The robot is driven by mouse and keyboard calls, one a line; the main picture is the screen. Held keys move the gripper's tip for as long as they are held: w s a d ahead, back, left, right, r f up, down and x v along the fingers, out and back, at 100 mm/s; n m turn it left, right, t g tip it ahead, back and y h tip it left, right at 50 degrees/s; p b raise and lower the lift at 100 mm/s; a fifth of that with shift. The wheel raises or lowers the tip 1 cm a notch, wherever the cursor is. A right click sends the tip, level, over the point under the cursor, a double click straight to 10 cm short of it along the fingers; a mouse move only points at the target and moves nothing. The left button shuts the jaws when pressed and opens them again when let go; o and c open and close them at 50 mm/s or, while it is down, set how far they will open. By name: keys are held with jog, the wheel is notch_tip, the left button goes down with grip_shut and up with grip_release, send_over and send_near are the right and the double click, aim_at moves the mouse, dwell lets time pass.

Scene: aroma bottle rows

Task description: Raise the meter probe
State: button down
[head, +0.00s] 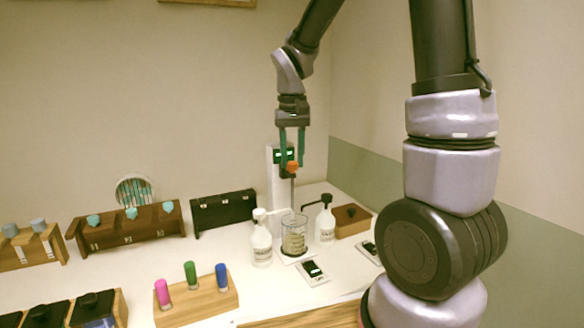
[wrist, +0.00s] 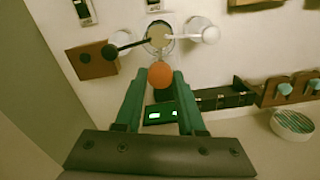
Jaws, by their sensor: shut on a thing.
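The meter is a pale upright stand (head: 272,181) with a dark green display at its top; the lit display (wrist: 160,114) also shows in the wrist view. The probe has an orange knob (head: 292,167) with a thin stem below it, above a glass beaker (head: 294,240) of yellowish liquid. The orange knob (wrist: 160,74) shows between my fingertips in the wrist view. My gripper (head: 291,160) points down with its green fingers shut on the knob. Whether the stem's lower tip is in the liquid I cannot tell.
A small wooden box (head: 351,220) is at right. Wooden racks (head: 133,228), a black rack (head: 223,210) and a block with coloured vials (head: 197,300) stand left.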

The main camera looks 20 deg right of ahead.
jog(key=shift+w+r, duration=0.15)
jog(key=shift+r, duration=0.1)
jog(key=c, duration=0.5)
grip_release()
notch_tip(320, 180, up, 11)
jog(key=shift+f, duration=0.15)
jog(key=s+d+r+m+t+y, duration=0.1)
jog(key=s+d+t, duration=0.2)
jog(key=s, duration=0.4)
jog(key=s+d+r+m+t+y, duration=0.1)
jog(key=s+t, duration=0.3)
jog(key=s, duration=0.4)
jog(key=shift+s+d+r+m, duration=0.15)
jog(key=shift+d+r+m, duration=0.5)
jog(key=shift+d, duration=0.25)
